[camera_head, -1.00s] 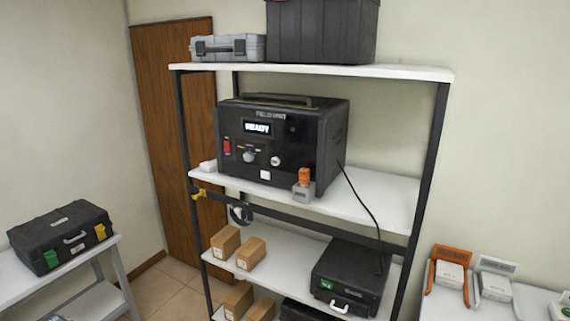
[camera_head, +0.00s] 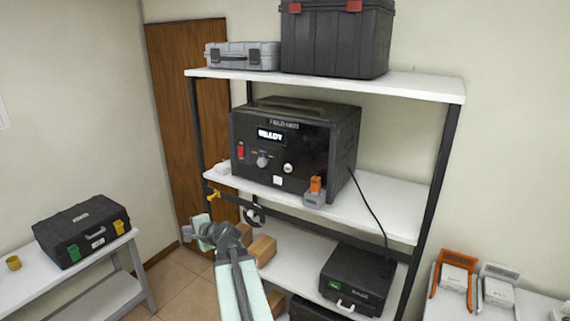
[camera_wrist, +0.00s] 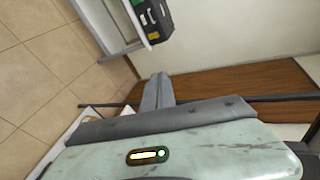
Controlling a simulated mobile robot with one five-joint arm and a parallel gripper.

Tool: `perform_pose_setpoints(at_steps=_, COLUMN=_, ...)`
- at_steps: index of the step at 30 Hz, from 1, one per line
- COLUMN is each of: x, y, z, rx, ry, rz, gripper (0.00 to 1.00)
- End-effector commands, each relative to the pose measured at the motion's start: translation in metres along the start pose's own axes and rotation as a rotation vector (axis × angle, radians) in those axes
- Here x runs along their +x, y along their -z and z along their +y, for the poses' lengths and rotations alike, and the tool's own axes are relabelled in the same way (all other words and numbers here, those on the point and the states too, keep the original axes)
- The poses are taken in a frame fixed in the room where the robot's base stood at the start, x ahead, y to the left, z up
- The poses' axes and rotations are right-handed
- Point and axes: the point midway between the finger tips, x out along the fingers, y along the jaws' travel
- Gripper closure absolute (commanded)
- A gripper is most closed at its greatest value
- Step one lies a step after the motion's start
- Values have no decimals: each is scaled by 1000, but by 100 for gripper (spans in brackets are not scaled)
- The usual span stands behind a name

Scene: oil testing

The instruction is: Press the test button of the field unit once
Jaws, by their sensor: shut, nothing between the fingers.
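The field unit (camera_head: 320,150) is a black box on the middle shelf, its lit display reading what looks like READY. Its front has a red switch (camera_head: 241,152) at the left, a knob (camera_head: 263,161) in the middle and a pale round control (camera_head: 289,168) to the right; no readable label shows which is the test button. My gripper (camera_head: 190,232) is shut and empty, pointing left, below and left of the unit and touching nothing. In the wrist view my gripper's grey fingers (camera_wrist: 158,92) point toward a wooden door; the unit is not recognisable there.
A yellow-ended item (camera_head: 213,194) hangs at the shelf's left. A black cable (camera_head: 370,205) runs down to a lower black box (camera_head: 355,277). A black case (camera_head: 80,230) sits on the left table.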

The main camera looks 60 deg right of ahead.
Motion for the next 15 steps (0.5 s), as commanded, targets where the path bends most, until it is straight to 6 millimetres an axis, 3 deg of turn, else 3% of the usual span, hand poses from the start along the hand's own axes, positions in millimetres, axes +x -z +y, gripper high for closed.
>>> perform_pose_setpoints(at_steps=1, x=-15, y=32, z=-19, rx=80, ry=53, rz=55, gripper=100)
perform_pose_setpoints(at_steps=3, x=-35, y=73, z=-38, rx=196, ry=132, rz=125, gripper=100)
perform_pose_setpoints(at_steps=9, x=-104, y=182, z=-74, rx=493, ry=356, rz=304, gripper=100)
perform_pose_setpoints(at_steps=12, x=-136, y=221, z=-82, rx=601, ry=446, rz=367, gripper=100)
perform_pose_setpoints(at_steps=15, x=-158, y=246, z=-85, rx=673, ry=507, rz=408, gripper=100)
